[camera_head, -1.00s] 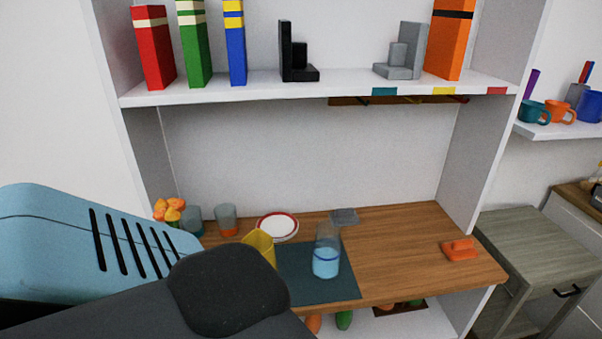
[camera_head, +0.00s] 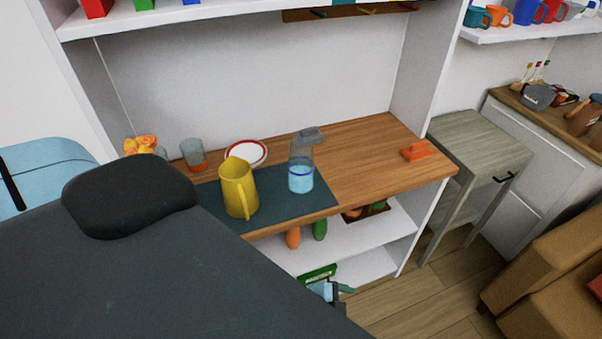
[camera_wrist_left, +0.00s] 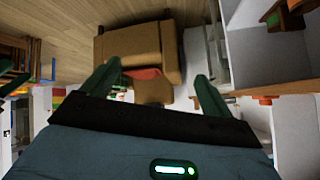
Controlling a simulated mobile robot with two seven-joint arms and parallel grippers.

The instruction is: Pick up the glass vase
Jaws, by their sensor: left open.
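A clear glass vessel (camera_head: 301,175) with blue liquid and a blue band stands upright on a dark mat (camera_head: 318,198) on the wooden desk. It is the likeliest glass vase, though its name cannot be confirmed. A yellow pitcher (camera_head: 238,188) stands left of it. My left arm crosses the lower left of the head view. Its gripper seems to show low in front of the desk, below the vessel, partly hidden by the arm. In the left wrist view my left gripper (camera_wrist_left: 157,72) has its fingers apart with nothing between them. My right gripper is not in view.
A glass with orange contents (camera_head: 193,155), orange flowers (camera_head: 140,145) and a red-rimmed plate (camera_head: 246,153) stand behind the pitcher. An orange object (camera_head: 417,151) lies near the right end. The desk (camera_head: 375,150) between is clear. A grey side table (camera_head: 478,140) stands right.

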